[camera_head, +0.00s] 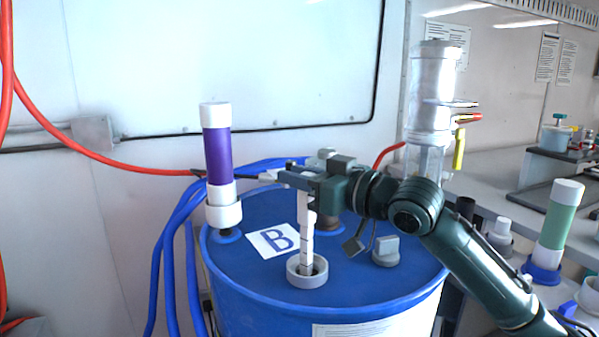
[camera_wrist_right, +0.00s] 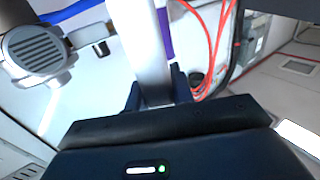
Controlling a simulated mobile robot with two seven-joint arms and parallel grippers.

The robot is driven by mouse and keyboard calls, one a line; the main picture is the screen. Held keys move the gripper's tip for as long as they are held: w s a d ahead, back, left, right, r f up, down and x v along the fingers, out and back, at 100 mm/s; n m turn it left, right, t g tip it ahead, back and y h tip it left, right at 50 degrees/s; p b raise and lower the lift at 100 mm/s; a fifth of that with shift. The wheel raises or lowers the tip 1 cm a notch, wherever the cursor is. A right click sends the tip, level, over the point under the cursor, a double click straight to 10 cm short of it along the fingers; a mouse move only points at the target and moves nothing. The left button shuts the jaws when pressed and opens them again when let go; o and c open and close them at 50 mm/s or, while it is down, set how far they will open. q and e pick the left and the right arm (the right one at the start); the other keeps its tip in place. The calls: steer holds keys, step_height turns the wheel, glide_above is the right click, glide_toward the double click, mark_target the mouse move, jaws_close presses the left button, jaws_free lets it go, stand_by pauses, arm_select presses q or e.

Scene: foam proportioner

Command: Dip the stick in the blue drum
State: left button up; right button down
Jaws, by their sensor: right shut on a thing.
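The blue drum (camera_head: 330,305) stands at the centre of the head view, with a white "B" label on its lid. A grey ring-shaped opening (camera_head: 293,279) sits at the front of the lid. The white stick (camera_head: 306,243) with dark marks stands about upright, its lower end inside the ring; how deep it reaches is hidden. My right gripper (camera_head: 298,183) is shut on the stick's upper part above the lid. In the right wrist view the stick (camera_wrist_right: 146,45) runs between the fingers (camera_wrist_right: 158,90). My left gripper is not in view.
A purple and white cylinder (camera_head: 217,155) stands at the lid's left edge, by blue hoses (camera_head: 170,265). A grey cap (camera_head: 385,250) sits at the lid's right. A metal and clear vessel (camera_head: 433,95) is behind. A green and white cylinder (camera_head: 560,222) stands at the right.

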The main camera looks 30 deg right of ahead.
mark_target(300, 193)
arm_select(q)
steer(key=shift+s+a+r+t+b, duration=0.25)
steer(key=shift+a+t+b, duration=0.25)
steer(key=shift+b, duration=0.35)
arm_select(e)
step_height(300, 193, down, 3)
steer(key=shift+f, duration=0.1)
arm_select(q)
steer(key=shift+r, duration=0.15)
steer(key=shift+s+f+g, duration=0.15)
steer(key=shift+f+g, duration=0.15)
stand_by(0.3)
